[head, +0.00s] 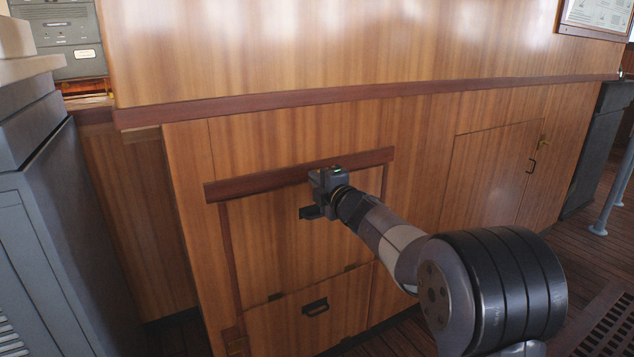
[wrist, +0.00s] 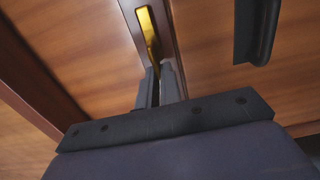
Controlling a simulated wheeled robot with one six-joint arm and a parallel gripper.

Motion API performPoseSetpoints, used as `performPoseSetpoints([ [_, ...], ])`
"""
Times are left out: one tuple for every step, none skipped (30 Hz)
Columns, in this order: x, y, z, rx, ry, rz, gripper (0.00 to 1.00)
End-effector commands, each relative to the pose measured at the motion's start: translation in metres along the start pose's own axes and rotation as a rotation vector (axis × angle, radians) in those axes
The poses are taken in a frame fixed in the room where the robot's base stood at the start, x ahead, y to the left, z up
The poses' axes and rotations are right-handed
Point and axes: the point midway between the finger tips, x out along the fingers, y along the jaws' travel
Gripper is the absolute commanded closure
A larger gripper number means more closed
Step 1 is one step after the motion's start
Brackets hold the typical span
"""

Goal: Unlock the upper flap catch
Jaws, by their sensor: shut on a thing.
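The brass-yellow catch (wrist: 148,30) shows in the wrist view, set on a dark wooden rail. Its lower end runs down between the fingertips of my gripper (wrist: 160,85), which are shut on it. In the head view my gripper (head: 322,182) is against the dark red-brown rail (head: 255,184) above the upper flap (head: 265,245). The catch is hidden behind my gripper there. The upper flap looks closed. Its black handle (head: 311,213) is just below my gripper, and it also shows at the upper right of the wrist view (wrist: 258,30).
A lower flap (head: 345,325) with a black handle (head: 315,307) is below. A cupboard door (head: 490,175) is at the right. A grey cabinet (head: 90,220) stands at the left. A dark red ledge (head: 420,88) juts out above. Some plank floor is free at the right.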

Motion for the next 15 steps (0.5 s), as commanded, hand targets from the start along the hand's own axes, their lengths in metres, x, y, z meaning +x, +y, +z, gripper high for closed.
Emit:
performPoseSetpoints([
  [0.0002, -0.0001, -0.0005, -0.002, 0.001, 0.000, 1.00],
  [0.0002, -0.0001, -0.0004, -0.002, 0.001, 0.000, 1.00],
  [0.0002, -0.0001, -0.0005, -0.001, 0.001, 0.000, 1.00],
  [0.0002, -0.0001, -0.0005, -0.001, 0.001, 0.000, 1.00],
  [0.0002, -0.0001, -0.0005, -0.001, 0.001, 0.000, 1.00],
  [0.0002, -0.0002, -0.0005, -0.001, 0.001, 0.000, 1.00],
  [0.0002, -0.0002, -0.0005, -0.001, 0.001, 0.000, 1.00],
  [0.0002, -0.0002, -0.0005, -0.001, 0.001, 0.000, 0.94],
  [0.0002, -0.0003, -0.0004, 0.000, 0.001, 0.000, 0.91],
  [0.0002, -0.0003, -0.0004, 0.000, 0.001, 0.000, 0.88],
  [0.0002, -0.0003, -0.0004, 0.000, 0.001, -0.001, 0.86],
  [0.0002, -0.0003, -0.0003, 0.000, 0.001, 0.000, 0.83],
  [0.0002, -0.0003, -0.0003, 0.000, 0.001, 0.000, 0.80],
  [0.0002, -0.0003, -0.0003, 0.000, 0.001, 0.000, 0.78],
  [0.0002, -0.0003, -0.0002, 0.001, 0.000, 0.000, 0.74],
])
